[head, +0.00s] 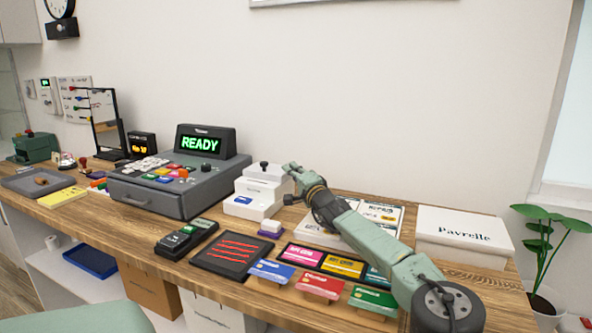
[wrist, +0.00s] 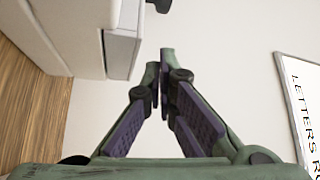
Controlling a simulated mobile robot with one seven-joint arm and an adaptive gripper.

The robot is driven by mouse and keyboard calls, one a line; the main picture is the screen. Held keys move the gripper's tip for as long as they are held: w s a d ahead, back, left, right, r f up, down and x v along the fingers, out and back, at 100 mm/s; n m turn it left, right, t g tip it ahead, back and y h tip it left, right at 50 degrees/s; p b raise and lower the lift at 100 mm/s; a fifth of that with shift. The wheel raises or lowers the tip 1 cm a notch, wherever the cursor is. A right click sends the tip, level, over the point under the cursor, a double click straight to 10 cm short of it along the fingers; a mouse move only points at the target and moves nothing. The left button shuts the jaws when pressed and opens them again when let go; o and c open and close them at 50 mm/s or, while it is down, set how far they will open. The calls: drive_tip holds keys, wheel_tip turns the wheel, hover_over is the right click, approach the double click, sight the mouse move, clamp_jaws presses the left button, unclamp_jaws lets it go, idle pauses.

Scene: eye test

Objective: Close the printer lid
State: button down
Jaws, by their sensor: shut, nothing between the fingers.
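The printer appears to be the small white machine (head: 252,208) near the middle of the desk, with a blue label on its front. Its upper part, which looks like the lid (head: 264,174), carries a black knob (head: 263,164). I cannot tell whether the lid is fully down. My gripper (head: 291,168) is just right of the upper part, at about its height, with the fingers shut and empty. In the wrist view a white body (wrist: 122,45), likely the printer, is left of my fingertips (wrist: 164,62), apart from them in the picture.
A grey register (head: 180,188) with a READY display stands to the left. A card terminal (head: 186,239), a black pad (head: 227,254) and several coloured cards (head: 320,286) lie in front. A white Pavrelle box (head: 464,237) stands at right.

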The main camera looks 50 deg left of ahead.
idle(0.6)
wheel_tip(320, 180, up, 10)
idle(0.4)
drive_tip(key=shift+f, duration=0.1)
